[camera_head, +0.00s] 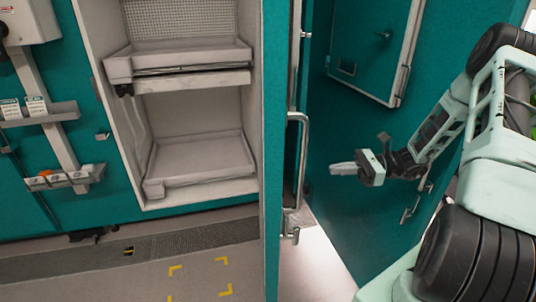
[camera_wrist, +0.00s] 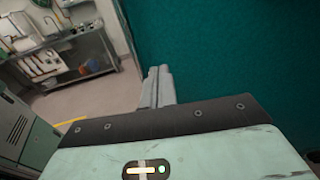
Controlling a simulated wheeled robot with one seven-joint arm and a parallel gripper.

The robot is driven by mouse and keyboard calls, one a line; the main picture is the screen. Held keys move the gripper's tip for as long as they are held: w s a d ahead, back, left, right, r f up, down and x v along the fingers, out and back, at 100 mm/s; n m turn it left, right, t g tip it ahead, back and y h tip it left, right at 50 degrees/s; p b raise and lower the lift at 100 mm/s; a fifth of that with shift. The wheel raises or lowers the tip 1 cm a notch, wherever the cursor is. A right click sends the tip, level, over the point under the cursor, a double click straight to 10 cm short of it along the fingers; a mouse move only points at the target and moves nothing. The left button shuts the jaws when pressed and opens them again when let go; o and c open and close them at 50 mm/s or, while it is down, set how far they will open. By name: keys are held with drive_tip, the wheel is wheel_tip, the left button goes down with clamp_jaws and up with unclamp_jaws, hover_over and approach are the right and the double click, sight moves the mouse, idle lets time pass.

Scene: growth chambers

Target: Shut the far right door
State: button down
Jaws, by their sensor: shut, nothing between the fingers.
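A teal door (camera_head: 345,185) with a framed panel (camera_head: 375,45) stands swung out at the right in the head view. A second teal door edge (camera_head: 272,150) with a long metal handle (camera_head: 299,160) stands to its left, seen nearly edge-on. My gripper (camera_head: 334,168) is shut and empty, in front of the right door's teal face, and points left. In the wrist view, its closed fingers (camera_wrist: 157,85) show beside a teal surface (camera_wrist: 230,50). I cannot tell whether they touch it.
An open chamber with white shelves (camera_head: 200,160) is at the left. A wall rack (camera_head: 60,178) holds small items. A floor grate (camera_head: 190,241) and yellow floor marks (camera_head: 222,260) lie below. The wrist view shows a metal bench (camera_wrist: 75,60) and clear floor (camera_wrist: 75,105).

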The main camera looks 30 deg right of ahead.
drive_tip(key=w+a+m+t+p, duration=0.1)
drive_tip(key=w+a+p, duration=0.5)
drive_tip(key=w+a, duration=0.2)
drive_tip(key=shift+a+t, duration=0.4)
drive_tip(key=shift+a, duration=0.6)
drive_tip(key=shift+w+a, duration=0.1)
